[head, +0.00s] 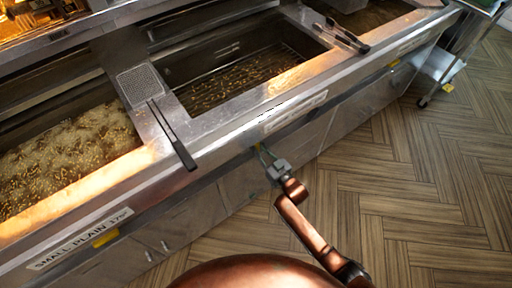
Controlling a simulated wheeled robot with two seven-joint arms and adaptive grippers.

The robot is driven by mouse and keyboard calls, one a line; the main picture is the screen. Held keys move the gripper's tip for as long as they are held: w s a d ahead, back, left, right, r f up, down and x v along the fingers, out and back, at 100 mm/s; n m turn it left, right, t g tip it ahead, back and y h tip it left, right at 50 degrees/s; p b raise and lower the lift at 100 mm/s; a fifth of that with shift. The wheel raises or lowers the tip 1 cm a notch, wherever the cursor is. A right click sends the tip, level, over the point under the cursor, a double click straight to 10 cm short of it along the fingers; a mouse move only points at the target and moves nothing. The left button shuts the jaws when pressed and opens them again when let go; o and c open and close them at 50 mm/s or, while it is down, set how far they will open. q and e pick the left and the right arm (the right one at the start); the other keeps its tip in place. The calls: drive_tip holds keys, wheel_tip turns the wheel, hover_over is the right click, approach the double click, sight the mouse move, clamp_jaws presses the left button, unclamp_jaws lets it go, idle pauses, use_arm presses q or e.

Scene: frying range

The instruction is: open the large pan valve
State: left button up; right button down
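A yellow valve handle (258,147) shows as a small patch under the front edge of the middle fryer pan (240,80). My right gripper (263,152) is at this handle, its fingertips overlapping it in the head view. The fingers are small, and I cannot tell whether they grip the handle or are only beside it. The gripper hides most of the handle. The label (296,111) above it is too small to read. Another yellow handle (105,238) sits beside the "SMALL PLAIN" label (80,239) at the left, and a third (394,63) at the right. My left gripper is out of view.
The left pan (70,155) holds frying food in bubbling oil. Tongs (172,135) lie across the rim between pans, their ends overhanging the front edge; more tongs (341,36) lie at the right pan. A wheeled trolley (445,70) stands far right. The wooden floor (400,190) in front is clear.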

drive_tip(key=shift+s+f, duration=0.2)
drive_tip(key=shift+f, duration=0.35)
drive_tip(key=c, duration=2.2)
unclamp_jaws()
drive_tip(key=o, duration=0.4)
drive_tip(key=shift+w+r, duration=0.1)
drive_tip(key=shift+r, duration=0.1)
drive_tip(key=shift+c, duration=0.2)
drive_tip(key=shift+r, duration=0.15)
drive_tip(key=v, duration=1.2)
